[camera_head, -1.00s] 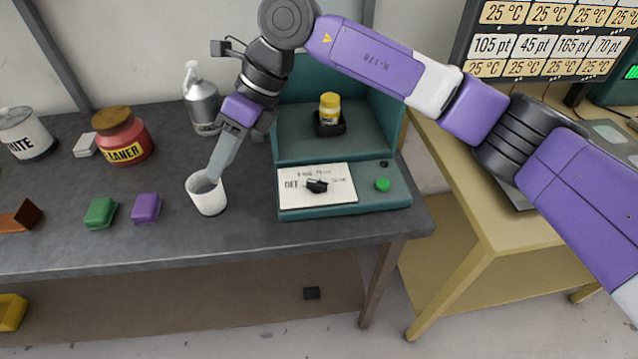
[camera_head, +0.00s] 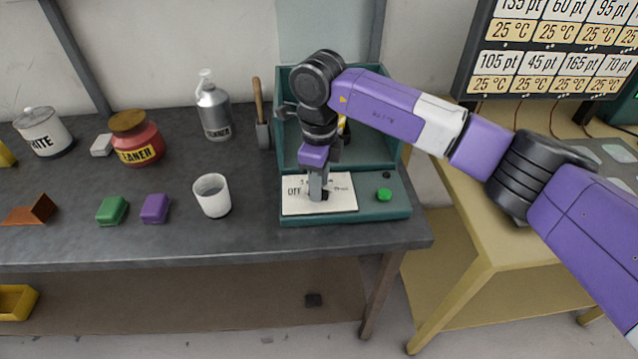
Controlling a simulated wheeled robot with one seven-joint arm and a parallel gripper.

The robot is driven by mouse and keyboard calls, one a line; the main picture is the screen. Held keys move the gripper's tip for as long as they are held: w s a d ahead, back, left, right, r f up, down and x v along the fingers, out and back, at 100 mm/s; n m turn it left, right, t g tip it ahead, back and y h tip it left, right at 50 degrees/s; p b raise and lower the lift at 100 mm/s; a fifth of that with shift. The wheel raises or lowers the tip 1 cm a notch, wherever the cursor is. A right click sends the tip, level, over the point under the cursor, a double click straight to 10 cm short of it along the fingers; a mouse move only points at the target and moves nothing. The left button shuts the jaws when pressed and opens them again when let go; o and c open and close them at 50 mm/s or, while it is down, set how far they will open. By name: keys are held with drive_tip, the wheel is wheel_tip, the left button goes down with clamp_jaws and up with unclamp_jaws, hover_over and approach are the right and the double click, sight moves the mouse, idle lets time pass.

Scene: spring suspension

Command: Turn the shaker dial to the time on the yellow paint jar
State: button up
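The teal shaker (camera_head: 290,216) stands near the right end of the grey workbench. Its white dial panel (camera_head: 340,205) shows "OFF" at the left; the other marks are partly covered. My gripper (camera_head: 318,193) points down over the panel at the black dial (camera_head: 325,195). Its fingers look close together there, and I cannot tell whether they grip the dial. The dial is mostly hidden, so its setting cannot be read. The yellow paint jar (camera_head: 343,128) in the shaker is almost wholly hidden behind my arm. A green button (camera_head: 384,194) is right of the panel.
A white cup (camera_head: 212,197) stands left of the shaker, with purple (camera_head: 155,208) and green (camera_head: 111,210) blocks beyond it. A thinner bottle (camera_head: 214,112), a brush (camera_head: 262,125) and a red cleaner jar (camera_head: 137,142) stand behind. The bench front between cup and shaker is clear.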

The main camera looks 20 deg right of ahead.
drive_tip(key=shift+f, duration=0.45)
drive_tip(key=shift+c, duration=0.3)
clamp_jaws()
drive_tip(key=shift+m, duration=0.5)
drive_tip(key=m+p, duration=0.1)
drive_tip(key=m, duration=0.3)
drive_tip(key=shift+r, duration=0.1)
drive_tip(key=shift+a+m+p, duration=0.1)
drive_tip(key=shift+m+p, duration=0.5)
drive_tip(key=shift+m, duration=1.3)
